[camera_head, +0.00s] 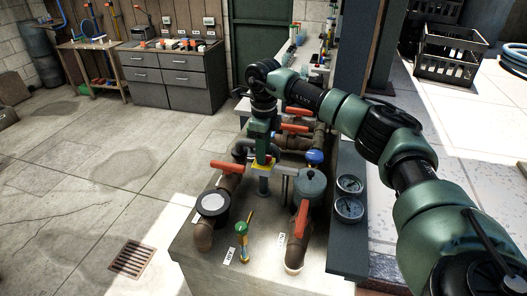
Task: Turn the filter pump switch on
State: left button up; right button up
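A small yellow piece with a bit of red (262,162) shows under my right gripper, among the pipes on the pump stand. It may be the filter pump switch, but it is too small and too covered to be sure, and its setting cannot be read. My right arm comes in from the right and bends down at the wrist. My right gripper (263,150) points down just above or at the yellow piece; I cannot tell whether they touch or whether the fingers are apart. My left gripper is not in view.
Brown pipes with red valve handles (298,219) and a grey round housing (310,186) crowd the stand (205,262). Two gauges (348,208) sit at its right. A drawer cabinet (175,75) stands behind. The floor at left is clear.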

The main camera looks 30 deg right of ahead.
notch_tip(320, 180, up, 6)
jog(key=shift+r+b, duration=0.25)
jog(key=shift+b, duration=0.75)
jog(key=shift+r, duration=0.6)
